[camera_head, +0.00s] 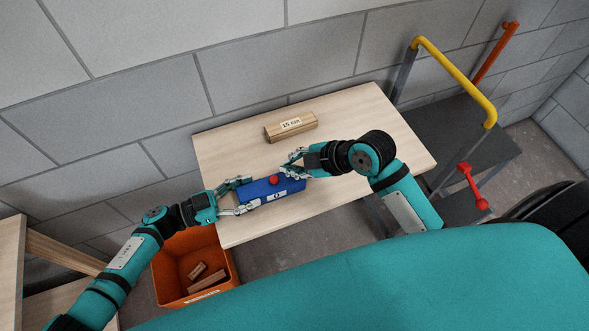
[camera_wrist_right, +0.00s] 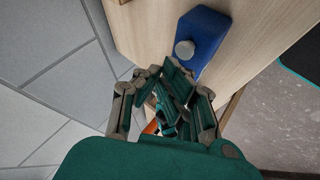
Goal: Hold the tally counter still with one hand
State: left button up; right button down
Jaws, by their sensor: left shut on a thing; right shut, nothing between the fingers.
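The tally counter (camera_head: 262,188) is a blue box with a red button on top and a small white window on its front side. It lies on the light wooden table. My left gripper (camera_head: 240,197) is shut on the counter's left end, one finger along each side. My right gripper (camera_head: 290,166) is shut and empty, close behind the counter's right part; I cannot tell whether it touches. In the right wrist view, the blue counter (camera_wrist_right: 208,34) with a grey knob shows beyond the closed fingers of my right gripper (camera_wrist_right: 176,92).
A wooden batten bundle with a label (camera_head: 291,126) lies at the back of the table (camera_head: 352,118). An orange bin (camera_head: 168,284) with wood pieces stands below its left front. A dark stepped stand (camera_head: 455,130) with a yellow rail is at the right. The table's right part is free.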

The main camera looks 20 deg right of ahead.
jog(key=shift+f, duration=0.15)
dwell(0.6)
jog(key=shift+f, duration=0.3)
jog(key=shift+f, duration=0.55)
dwell(0.8)
jog(key=shift+r, duration=1)
jog(key=shift+r, duration=2.5)
